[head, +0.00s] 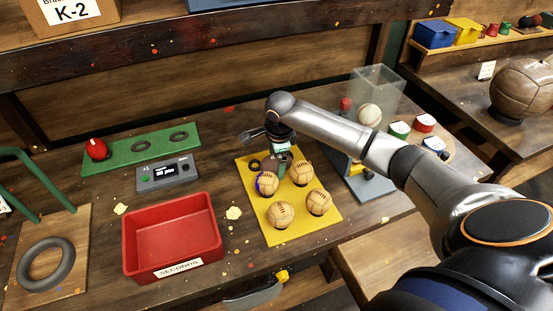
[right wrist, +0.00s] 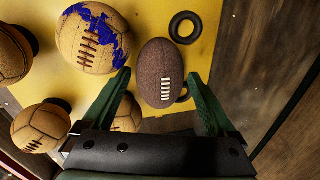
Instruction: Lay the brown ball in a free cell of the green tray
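The brown ball (right wrist: 160,72), oval with white lacing, is on the yellow tray (head: 283,232) in the right wrist view. In the head view my gripper mostly hides it. My right gripper (head: 281,164) is open above the yellow tray's far part. In the right wrist view its green fingers lie on both sides of the brown ball, with gaps. The green tray (head: 122,156) is at the back left. A red ball (head: 96,148) sits in its left cell. The middle cell (head: 139,145) and right cell (head: 179,136) are empty. My left gripper is not in view.
Several tan laced balls (head: 281,215) share the yellow tray, one blue-stained (right wrist: 92,38). A grey display box (head: 168,173) stands before the green tray, and a red bin (head: 172,238) nearer. A clear box (head: 377,90) stands behind my right arm. A large brown ball (head: 522,88) is far right.

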